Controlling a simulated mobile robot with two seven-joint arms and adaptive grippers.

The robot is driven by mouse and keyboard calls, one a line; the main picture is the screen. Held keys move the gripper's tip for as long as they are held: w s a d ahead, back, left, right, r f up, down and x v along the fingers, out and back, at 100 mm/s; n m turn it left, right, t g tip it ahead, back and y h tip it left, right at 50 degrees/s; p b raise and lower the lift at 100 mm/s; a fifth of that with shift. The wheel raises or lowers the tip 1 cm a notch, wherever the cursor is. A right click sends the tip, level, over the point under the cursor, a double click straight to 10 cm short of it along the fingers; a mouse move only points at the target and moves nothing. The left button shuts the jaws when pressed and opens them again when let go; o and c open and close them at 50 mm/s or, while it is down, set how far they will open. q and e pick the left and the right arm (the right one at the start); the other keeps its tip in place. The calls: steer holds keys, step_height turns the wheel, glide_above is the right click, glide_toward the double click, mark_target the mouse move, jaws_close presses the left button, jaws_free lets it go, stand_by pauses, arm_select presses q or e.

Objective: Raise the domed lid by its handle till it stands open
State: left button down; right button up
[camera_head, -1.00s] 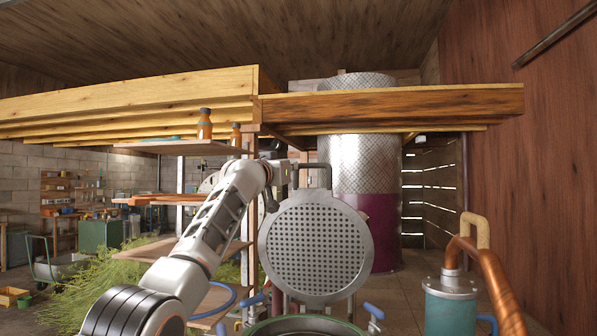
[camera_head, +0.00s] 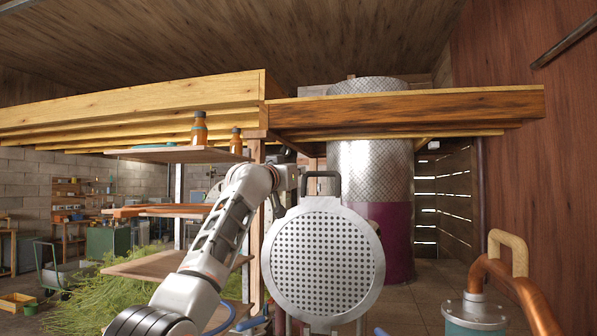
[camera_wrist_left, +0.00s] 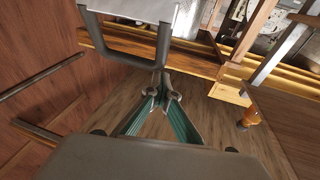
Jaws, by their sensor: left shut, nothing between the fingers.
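The domed lid (camera_head: 324,258) stands upright in the head view, its round perforated underside facing me and its dome hidden behind. My right gripper is out of view.
Wooden beams (camera_head: 405,106) run across above the lid. A tall metal column (camera_head: 370,165) stands behind it. A shelf (camera_head: 185,154) with bottles (camera_head: 199,128) is at left, above cut herbs (camera_head: 85,305). A teal canister (camera_head: 475,315) with a copper pipe (camera_head: 515,290) is at right.

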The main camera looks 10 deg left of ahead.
arm_select(q)
steer(key=shift+w+f, duration=0.1)
steer(key=shift+f, duration=0.5)
steer(key=r+v, duration=0.2)
steer(key=v, duration=1)
steer(key=shift+f, duration=0.45)
